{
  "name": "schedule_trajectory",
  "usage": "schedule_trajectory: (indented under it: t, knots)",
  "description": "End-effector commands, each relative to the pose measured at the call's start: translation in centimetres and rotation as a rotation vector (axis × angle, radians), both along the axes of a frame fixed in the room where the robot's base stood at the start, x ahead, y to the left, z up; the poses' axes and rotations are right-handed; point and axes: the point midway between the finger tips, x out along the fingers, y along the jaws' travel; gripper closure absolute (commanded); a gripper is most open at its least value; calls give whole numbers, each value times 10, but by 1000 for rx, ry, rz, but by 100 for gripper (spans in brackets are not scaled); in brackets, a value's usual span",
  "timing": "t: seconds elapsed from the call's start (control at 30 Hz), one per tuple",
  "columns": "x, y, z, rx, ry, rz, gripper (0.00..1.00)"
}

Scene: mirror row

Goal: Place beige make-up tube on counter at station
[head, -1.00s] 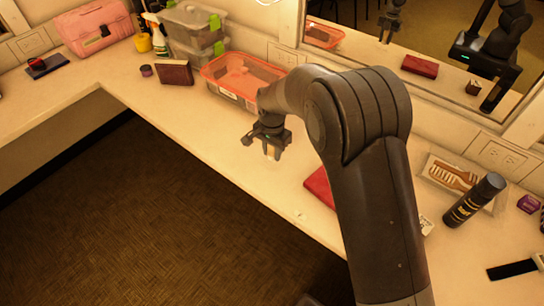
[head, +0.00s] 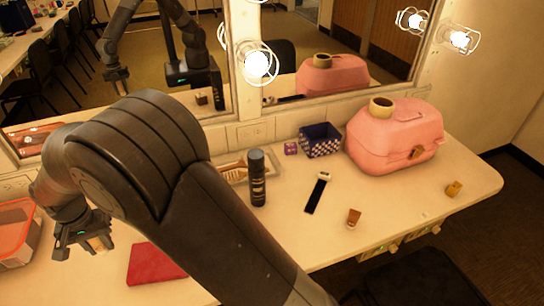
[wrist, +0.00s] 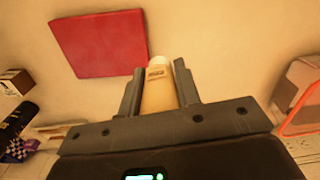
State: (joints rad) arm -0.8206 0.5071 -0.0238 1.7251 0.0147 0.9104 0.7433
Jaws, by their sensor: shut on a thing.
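The beige make-up tube (wrist: 158,95) is between the two fingers of my gripper (wrist: 159,66) in the wrist view. My gripper is shut on it, and its pale end points away from the palm. In the head view, my gripper (head: 97,243) hangs above the left part of the counter (head: 300,240), between an orange-rimmed bin and a red book. The tube is small and hard to make out there. The wrist view shows bare counter beyond the tube; I cannot tell the height of the gap.
The red book (head: 157,264) lies right of my gripper, and the orange-rimmed bin (head: 14,240) is left. A black spray can (head: 257,178) stands by a brush tray. A pink case (head: 395,140), checked basket (head: 320,140), dark strap (head: 317,194) and small brown item (head: 354,218) are farther right.

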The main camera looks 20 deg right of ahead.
Motion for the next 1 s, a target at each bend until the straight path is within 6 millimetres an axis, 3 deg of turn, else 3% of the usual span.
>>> schedule_trajectory:
  t: [0.3, 0.6, 0.87, 1.0]
  knots:
    - [1, 1, 105, 4, -5, -1, 92]
    - [0, 1, 172, 4, -4, -1, 92]
    - [36, -40, 171, -4, 2, -101, 92]
    - [62, -76, 169, -7, 4, -184, 92]
